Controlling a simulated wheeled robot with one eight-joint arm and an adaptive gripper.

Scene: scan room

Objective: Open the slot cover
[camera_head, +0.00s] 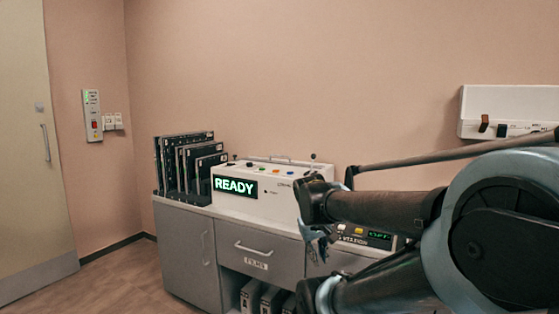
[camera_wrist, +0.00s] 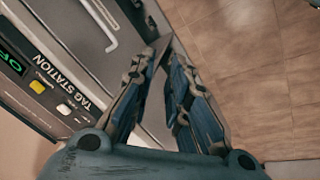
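The white READY machine (camera_head: 283,200) stands on the cabinet top, with a lit green READY display (camera_head: 235,186) and a row of small coloured buttons. A rail or handle runs along its upper back. I cannot pick out a slot cover with certainty in either view. My gripper (camera_head: 318,240) is in front of the cabinet, right of the machine; in the wrist view (camera_wrist: 169,52) its fingers point down past the cabinet front. Their tips are close together and nothing shows between them. My arm hides the machine's right side and part of the counter.
A tag station (camera_head: 368,238) with a green display and buttons sits right of the machine, partly hidden; it also shows in the wrist view (camera_wrist: 50,90). Dark films (camera_head: 185,160) stand at the left. A drawer labelled FILMS (camera_head: 258,252) is shut. The left floor (camera_head: 115,275) is clear.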

